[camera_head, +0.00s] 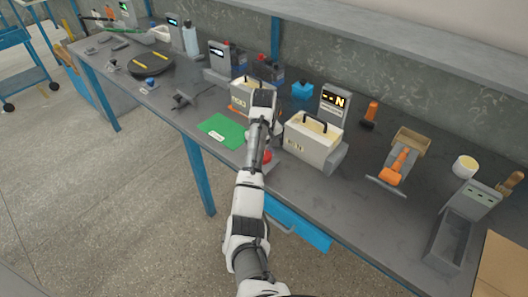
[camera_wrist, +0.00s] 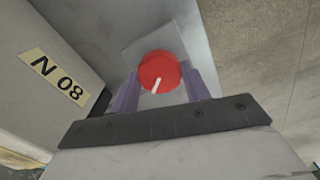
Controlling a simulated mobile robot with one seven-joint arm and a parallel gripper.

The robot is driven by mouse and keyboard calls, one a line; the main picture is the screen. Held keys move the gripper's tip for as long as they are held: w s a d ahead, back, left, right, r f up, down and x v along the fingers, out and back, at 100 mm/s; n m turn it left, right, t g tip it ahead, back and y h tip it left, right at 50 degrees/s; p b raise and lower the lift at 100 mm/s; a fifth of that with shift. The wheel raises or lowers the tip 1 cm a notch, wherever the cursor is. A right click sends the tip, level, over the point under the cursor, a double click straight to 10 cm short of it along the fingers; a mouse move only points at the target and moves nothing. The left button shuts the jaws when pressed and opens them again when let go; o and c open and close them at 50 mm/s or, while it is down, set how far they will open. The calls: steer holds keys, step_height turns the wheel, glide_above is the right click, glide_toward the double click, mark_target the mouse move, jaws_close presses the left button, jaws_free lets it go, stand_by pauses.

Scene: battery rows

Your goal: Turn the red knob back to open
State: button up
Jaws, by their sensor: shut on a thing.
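The red knob (camera_wrist: 160,74) sits between the two fingers of my gripper (camera_wrist: 163,88) in the wrist view. It is round, with a white pointer line slanting toward the lower left of that picture. The fingers are closed on its two sides. Behind it is a light grey plate (camera_wrist: 140,47). In the head view the knob (camera_head: 266,156) shows as a small red spot beside my arm, near the table's front edge. My gripper's fingers are hidden there by the arm.
A cream battery box (camera_head: 309,148) with a black handle stands right of my arm; its "N 08" label (camera_wrist: 57,76) shows close in the wrist view. Another box (camera_head: 241,100) and a green mat (camera_head: 222,131) lie to the left. An orange-handled tool (camera_head: 398,163) lies farther right.

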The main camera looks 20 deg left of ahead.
steer(key=n, duration=0.7)
steer(key=shift+r, duration=0.1)
steer(key=n, duration=0.7)
steer(key=shift+n, duration=0.3)
steer(key=n, duration=0.9)
steer(key=shift+n, duration=0.6)
steer(key=o, duration=1)
steer(key=shift+d, duration=0.1)
steer(key=shift+r, duration=0.1)
